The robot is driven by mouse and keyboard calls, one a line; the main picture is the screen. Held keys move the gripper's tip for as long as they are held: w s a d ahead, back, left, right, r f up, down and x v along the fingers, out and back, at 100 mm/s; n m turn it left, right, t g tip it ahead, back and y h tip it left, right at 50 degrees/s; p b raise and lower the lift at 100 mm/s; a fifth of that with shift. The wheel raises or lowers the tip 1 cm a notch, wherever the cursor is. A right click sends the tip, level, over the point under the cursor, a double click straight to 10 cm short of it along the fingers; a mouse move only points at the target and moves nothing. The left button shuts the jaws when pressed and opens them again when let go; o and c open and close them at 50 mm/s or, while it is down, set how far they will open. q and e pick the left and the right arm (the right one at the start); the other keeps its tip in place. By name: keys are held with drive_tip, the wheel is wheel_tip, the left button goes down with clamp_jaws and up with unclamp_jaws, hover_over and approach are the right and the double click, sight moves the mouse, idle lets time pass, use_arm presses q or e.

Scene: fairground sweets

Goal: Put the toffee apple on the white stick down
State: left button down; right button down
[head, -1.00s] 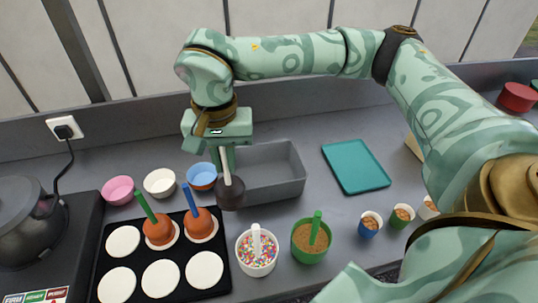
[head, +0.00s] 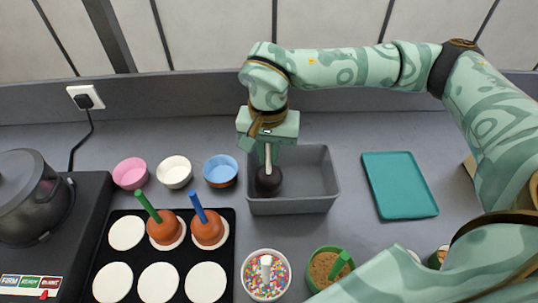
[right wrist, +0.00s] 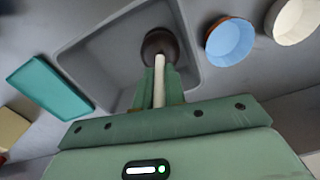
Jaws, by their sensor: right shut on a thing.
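The toffee apple on the white stick is a dark brown ball (head: 268,180) hanging below its white stick (head: 267,158). My right gripper (head: 267,150) is shut on the stick. In the head view the apple overlaps the left part of the grey bin (head: 330,203). The right wrist view also shows the dark apple (right wrist: 159,44) against the bin (right wrist: 100,55). I cannot tell whether it touches the bin floor. Two orange-brown apples, on a green stick (head: 150,207) and a blue stick (head: 199,206), stand on white discs in the black tray (head: 233,222). My left gripper is not in view.
Pink (head: 130,172), white (head: 174,171) and blue (head: 220,169) bowls stand left of the bin. A sprinkles tub (head: 250,278) and a green crumb tub (head: 316,284) stand in front. A teal tray (head: 400,185) lies right. A dark pot (head: 35,198) stands far left.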

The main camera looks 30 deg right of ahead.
drive_tip(key=shift+f, duration=0.65)
drive_tip(key=shift+r, duration=0.1)
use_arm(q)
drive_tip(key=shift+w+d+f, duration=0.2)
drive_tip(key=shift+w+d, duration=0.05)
use_arm(e)
drive_tip(key=c, duration=1.5)
unclamp_jaws()
drive_tip(key=shift+o, duration=0.2)
